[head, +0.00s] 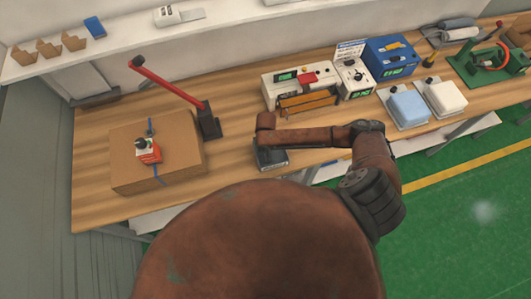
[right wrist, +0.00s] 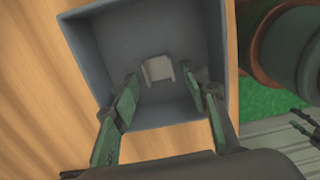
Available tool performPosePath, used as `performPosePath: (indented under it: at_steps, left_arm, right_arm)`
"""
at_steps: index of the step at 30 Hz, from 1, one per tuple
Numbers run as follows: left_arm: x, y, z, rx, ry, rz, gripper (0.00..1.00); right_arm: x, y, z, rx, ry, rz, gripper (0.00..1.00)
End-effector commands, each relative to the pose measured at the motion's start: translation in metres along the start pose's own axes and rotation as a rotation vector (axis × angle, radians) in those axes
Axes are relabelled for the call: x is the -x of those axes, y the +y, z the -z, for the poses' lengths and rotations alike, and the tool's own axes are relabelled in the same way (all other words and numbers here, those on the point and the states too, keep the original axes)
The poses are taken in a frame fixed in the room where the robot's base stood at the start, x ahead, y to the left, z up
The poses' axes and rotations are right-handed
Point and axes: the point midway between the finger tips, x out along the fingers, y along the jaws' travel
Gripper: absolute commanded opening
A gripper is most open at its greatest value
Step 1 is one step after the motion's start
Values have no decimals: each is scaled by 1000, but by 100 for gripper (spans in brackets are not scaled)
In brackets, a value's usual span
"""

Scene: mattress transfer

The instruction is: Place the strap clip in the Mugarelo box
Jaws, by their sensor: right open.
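In the right wrist view, a small light grey clip-like piece (right wrist: 158,69) lies on the floor of an open grey box (right wrist: 88,60). My right gripper (right wrist: 160,88) is open, its two fingers reaching over the near edge into the box, one on each side of the piece and apart from it. In the head view the box (head: 272,161) stands at the table's front edge, partly covered by my right arm. No label is readable on it. Dark thin tips at the right edge of the wrist view may be my left gripper (right wrist: 299,121); their state is unclear.
A brown carton (head: 185,174) with a blue strap and a red and white device on it stands at the left. A black stand with a red lever (head: 208,122) is behind it. Instruments (head: 300,85) line the back of the wooden table (head: 235,175).

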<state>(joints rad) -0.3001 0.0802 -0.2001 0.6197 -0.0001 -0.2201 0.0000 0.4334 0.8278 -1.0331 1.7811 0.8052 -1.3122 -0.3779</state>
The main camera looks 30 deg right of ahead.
Motion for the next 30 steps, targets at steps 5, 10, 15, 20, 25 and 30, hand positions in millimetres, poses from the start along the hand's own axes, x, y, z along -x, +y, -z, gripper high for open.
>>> performPosePath:
  at_steps: [5,10,15,20,25,30]
  left_arm:
    - [0,0,0,0,0,0,48]
    - [-3,0,0,0,0,0,48]
    - [-6,0,-1,0,0,0,48]
    - [-9,1,-1,0,0,0,48]
    - [-10,1,-1,0,0,0,48]
    - [-10,1,-1,0,0,0,48]
  right_arm:
    - [5,1,0,0,0,-1,41]
    - [30,2,0,2,1,-4,41]
    - [66,2,0,1,0,-5,41]
    - [96,1,0,0,0,-3,41]
    - [117,1,0,0,0,-2,41]
    - [123,0,0,-1,1,0,41]
